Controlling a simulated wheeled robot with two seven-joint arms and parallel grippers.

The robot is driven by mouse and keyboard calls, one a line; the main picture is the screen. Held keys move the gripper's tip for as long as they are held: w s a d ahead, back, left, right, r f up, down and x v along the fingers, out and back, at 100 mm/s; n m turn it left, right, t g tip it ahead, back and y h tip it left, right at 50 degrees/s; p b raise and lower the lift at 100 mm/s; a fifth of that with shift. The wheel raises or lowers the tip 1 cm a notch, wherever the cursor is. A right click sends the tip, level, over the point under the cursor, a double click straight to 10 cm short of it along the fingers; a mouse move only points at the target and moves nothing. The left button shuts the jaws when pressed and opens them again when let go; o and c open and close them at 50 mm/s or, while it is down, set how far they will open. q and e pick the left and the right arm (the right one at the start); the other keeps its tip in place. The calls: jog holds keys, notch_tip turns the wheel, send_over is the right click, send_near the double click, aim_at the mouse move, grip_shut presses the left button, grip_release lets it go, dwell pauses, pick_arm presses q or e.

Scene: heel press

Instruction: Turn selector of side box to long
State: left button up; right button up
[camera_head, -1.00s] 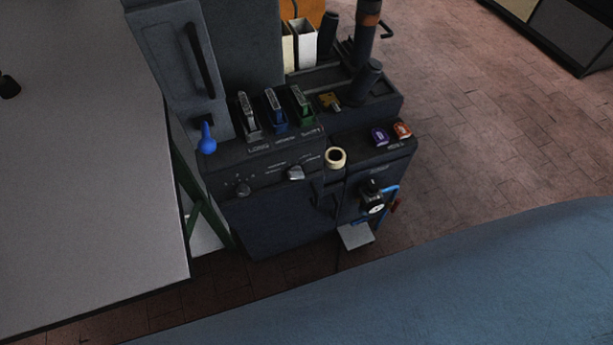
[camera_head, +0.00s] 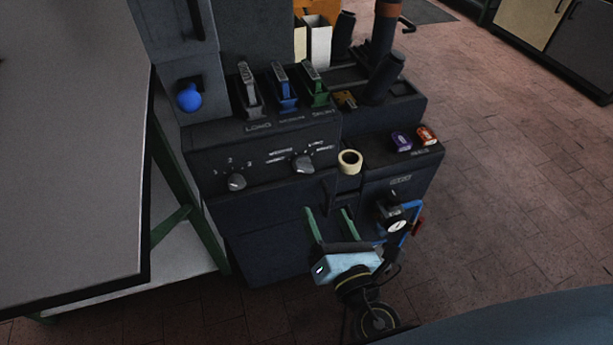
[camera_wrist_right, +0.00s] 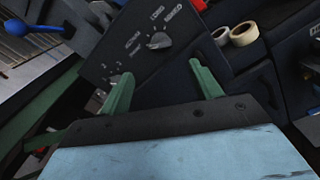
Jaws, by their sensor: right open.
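The side box (camera_head: 245,150) is a dark cabinet whose front panel carries two grey knobs. The right knob is the selector (camera_head: 303,164), with printed length words around it; its exact pointing direction is hard to read. The left knob (camera_head: 236,182) has numbers around it. My right gripper (camera_head: 328,212) is open and empty in front of the box, below and slightly right of the selector, apart from it. In the right wrist view the selector (camera_wrist_right: 159,40) shows beyond and between the green fingertips (camera_wrist_right: 160,70). My left gripper is not in view.
A tape roll (camera_head: 349,161) sits right of the selector. Three levers (camera_head: 282,88) stand on top of the box. A blue bulb (camera_head: 189,98) is at upper left. A grey table (camera_head: 70,170) stands left.

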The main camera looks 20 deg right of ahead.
aim_at(305, 171)
jog(key=w+p, duration=0.1)
jog(key=w, duration=1)
jog(key=shift+a, duration=0.15)
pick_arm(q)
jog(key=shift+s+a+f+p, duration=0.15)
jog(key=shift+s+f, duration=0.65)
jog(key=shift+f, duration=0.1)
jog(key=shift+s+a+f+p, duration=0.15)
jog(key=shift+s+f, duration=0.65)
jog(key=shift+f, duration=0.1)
pick_arm(e)
jog(key=shift+w, duration=0.55)
jog(key=c, duration=1)
